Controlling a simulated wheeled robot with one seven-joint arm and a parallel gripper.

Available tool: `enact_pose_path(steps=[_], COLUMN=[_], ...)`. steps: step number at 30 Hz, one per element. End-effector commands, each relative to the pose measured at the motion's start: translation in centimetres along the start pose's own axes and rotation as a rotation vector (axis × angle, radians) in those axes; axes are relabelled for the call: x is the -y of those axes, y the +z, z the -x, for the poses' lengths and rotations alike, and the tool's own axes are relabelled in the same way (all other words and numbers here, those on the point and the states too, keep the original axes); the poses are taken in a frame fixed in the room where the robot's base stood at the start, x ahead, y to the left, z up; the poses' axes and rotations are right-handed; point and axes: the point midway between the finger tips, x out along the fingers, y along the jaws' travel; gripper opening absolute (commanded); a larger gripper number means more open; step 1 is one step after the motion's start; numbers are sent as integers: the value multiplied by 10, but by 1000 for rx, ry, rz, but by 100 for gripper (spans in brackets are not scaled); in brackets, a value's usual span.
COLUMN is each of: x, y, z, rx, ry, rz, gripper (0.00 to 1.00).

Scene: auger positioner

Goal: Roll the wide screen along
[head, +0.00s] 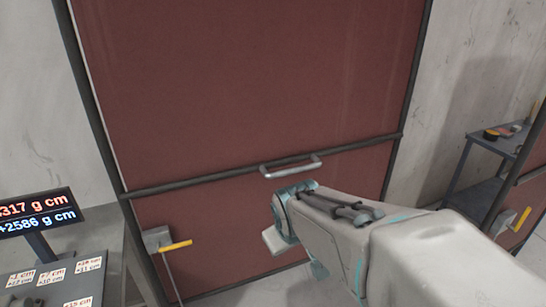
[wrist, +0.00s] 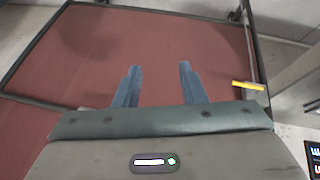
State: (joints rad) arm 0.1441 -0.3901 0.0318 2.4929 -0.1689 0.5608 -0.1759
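The wide screen (head: 250,80) is a large dark red panel in a dark frame, filling the middle of the head view. A dark crossbar (head: 225,174) runs across it and carries a silver handle (head: 290,167). My gripper (head: 275,240) is in front of the panel, below the handle and apart from it. In the wrist view the two blue fingers of my gripper (wrist: 158,85) are spread with nothing between them, and the red screen (wrist: 150,40) shows behind. A yellow lever (head: 175,246) on a grey bracket is at the screen's lower left; it also shows in the wrist view (wrist: 248,86).
A display (head: 38,213) with red and blue figures stands on a grey table (head: 95,270) with labels at the left. A grey side table (head: 490,142) with small items stands at the right. Another red panel with a yellow lever (head: 522,219) is at the right edge.

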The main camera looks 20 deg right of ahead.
Motion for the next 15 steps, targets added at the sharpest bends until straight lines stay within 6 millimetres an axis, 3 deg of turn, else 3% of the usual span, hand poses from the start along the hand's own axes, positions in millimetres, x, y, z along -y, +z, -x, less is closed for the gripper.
enact_pose_path(steps=[1,6,12,15], x=[-21,-78,-124,-138], y=[-9,-44,-73,-82], z=[-13,-41,-64,-71], rx=[-41,-197,-371,-463], ry=[52,216,375,445], rz=[60,340,689,852], gripper=[37,37,37,37])
